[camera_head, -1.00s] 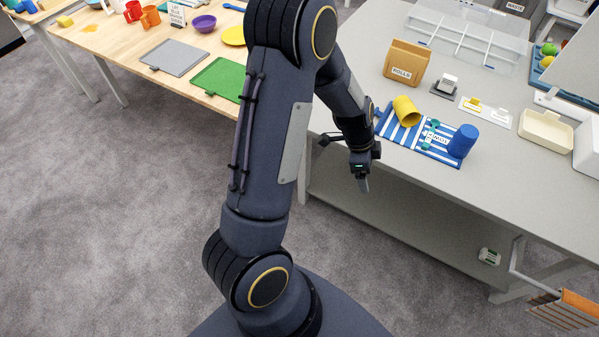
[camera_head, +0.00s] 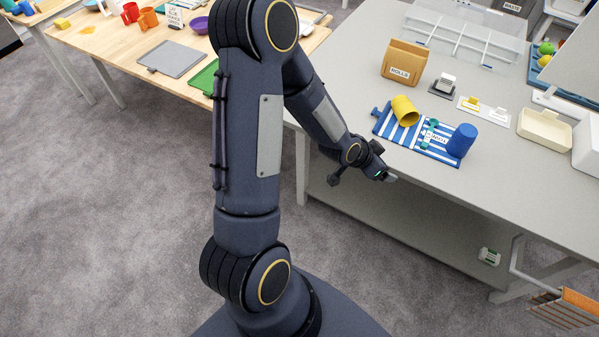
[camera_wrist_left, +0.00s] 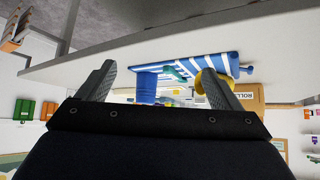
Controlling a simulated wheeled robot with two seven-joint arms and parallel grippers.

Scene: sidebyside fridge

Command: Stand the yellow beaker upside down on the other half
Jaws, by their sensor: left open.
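The yellow beaker (camera_head: 403,111) lies tipped on its side on the left half of the blue-and-white striped mat (camera_head: 388,133). A blue beaker (camera_head: 462,141) stands on the mat's right half, its closed end up. My left gripper (camera_head: 390,177) is open and empty in front of the table's near edge, apart from the mat and both beakers. In the left wrist view, which is upside down, my left gripper (camera_wrist_left: 158,72) shows two spread fingers. Beyond them are the blue beaker (camera_wrist_left: 146,86) and part of the yellow beaker (camera_wrist_left: 205,84), partly hidden by a finger. My right gripper is out of view.
Small teal pieces and a label (camera_head: 437,138) sit mid-mat. Behind are a brown ROLLS box (camera_head: 404,64), small label stands (camera_head: 484,112) and a clear divided tray (camera_head: 466,40). A cream bin (camera_head: 545,131) stands right. The table's front strip is clear.

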